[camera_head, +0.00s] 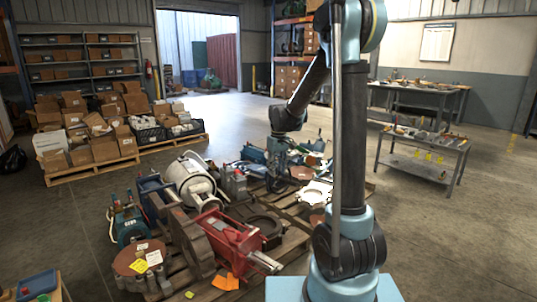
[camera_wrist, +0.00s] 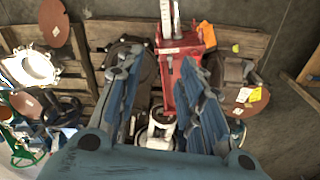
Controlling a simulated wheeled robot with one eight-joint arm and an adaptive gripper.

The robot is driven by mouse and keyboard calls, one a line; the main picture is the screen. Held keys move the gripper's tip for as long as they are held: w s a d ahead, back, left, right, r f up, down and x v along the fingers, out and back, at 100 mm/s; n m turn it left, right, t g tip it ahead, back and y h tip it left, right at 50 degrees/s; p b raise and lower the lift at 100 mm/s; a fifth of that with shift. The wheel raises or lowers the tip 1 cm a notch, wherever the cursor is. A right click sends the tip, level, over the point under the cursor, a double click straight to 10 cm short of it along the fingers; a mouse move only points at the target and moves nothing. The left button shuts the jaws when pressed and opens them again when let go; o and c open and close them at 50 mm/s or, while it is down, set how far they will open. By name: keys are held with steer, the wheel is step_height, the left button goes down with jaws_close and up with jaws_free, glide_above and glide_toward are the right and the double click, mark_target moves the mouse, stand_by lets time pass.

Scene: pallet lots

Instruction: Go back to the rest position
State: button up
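My gripper (camera_wrist: 160,62) shows in the wrist view with its two blue fingers spread apart and nothing held between them. In the head view my gripper (camera_head: 279,152) hangs below my bent arm, over the far part of a wooden pallet (camera_head: 290,247) loaded with machine parts. Its fingertips are hard to make out there against the parts. A red machine (camera_head: 232,240) lies on the pallet; in the wrist view this red machine (camera_wrist: 180,72) is beyond and between the fingers. I cannot tell the exact gap between the fingers and the parts.
A white cylindrical motor (camera_head: 190,180) and a rusty flanged part (camera_head: 190,243) crowd the pallet. Boxes (camera_head: 105,147) stand on pallets at the left. A low tool table (camera_head: 424,137) stands at the right. The floor (camera_head: 450,235) at the front right is clear.

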steer(key=s+d+r+m, duration=0.25)
steer(key=s+d, duration=0.25)
steer(key=s, duration=0.4)
steer(key=s+d+r+m, duration=0.1)
steer(key=s+d+r, duration=0.3)
steer(key=s, duration=0.6)
steer(key=s+d+f, duration=0.2)
steer(key=s+f, duration=0.1)
steer(key=s, duration=0.2)
steer(key=s+d+f+m+t, duration=0.1)
steer(key=s+d+f, duration=0.1)
steer(key=s, duration=0.3)
steer(key=s+d+f+m, duration=0.1)
steer(key=s+d+f, duration=0.1)
steer(key=s, duration=0.4)
steer(key=shift+d+f, duration=0.15)
steer(key=shift+f, duration=0.65)
steer(key=shift+s+m, duration=0.1)
steer(key=shift+m, duration=0.15)
steer(key=shift+w+f, duration=0.2)
steer(key=shift+w, duration=0.25)
